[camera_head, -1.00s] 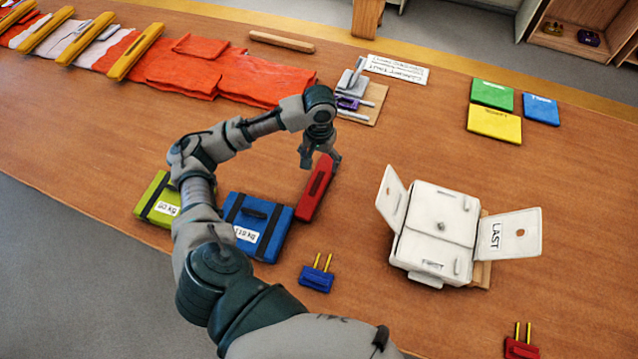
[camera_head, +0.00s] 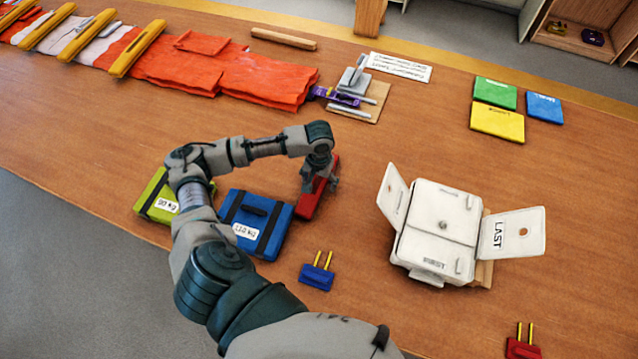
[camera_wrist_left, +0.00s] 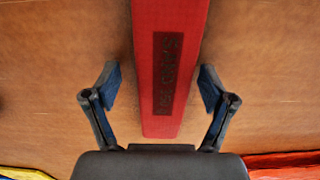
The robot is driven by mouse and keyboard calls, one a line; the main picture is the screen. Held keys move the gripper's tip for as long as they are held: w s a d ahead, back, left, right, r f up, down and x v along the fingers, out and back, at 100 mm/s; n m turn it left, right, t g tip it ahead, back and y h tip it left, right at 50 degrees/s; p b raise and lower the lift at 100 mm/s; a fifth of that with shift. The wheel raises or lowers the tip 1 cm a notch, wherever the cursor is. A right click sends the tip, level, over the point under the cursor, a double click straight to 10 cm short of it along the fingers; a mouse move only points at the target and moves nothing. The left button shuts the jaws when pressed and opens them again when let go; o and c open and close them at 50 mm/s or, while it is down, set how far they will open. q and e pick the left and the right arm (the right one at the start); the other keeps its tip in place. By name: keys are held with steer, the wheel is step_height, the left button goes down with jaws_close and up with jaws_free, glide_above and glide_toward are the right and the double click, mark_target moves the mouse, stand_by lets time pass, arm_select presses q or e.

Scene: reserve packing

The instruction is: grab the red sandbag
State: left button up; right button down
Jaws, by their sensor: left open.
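The red sandbag (camera_head: 310,198) is a narrow red block with a dark label, lying on the wooden table to the right of the blue sandbag. In the left wrist view the red sandbag (camera_wrist_left: 170,70) runs between the two fingers, with a gap of table on each side. My left gripper (camera_head: 319,184) is over the red sandbag in the head view. It is open, and in the left wrist view its fingers (camera_wrist_left: 160,92) straddle the bag without visible contact. The gripper hides part of the bag in the head view. My right gripper is not in view.
A blue bag (camera_head: 272,238) and a green bag (camera_head: 152,208) lie to the left. A blue two-pronged piece (camera_head: 317,275) lies in front. A white box (camera_head: 436,228) with open flaps stands to the right. Bare table lies between it and the red sandbag.

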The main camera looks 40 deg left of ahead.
arm_select(q)
steer(key=shift+a, duration=0.3)
steer(key=c, duration=1.6)
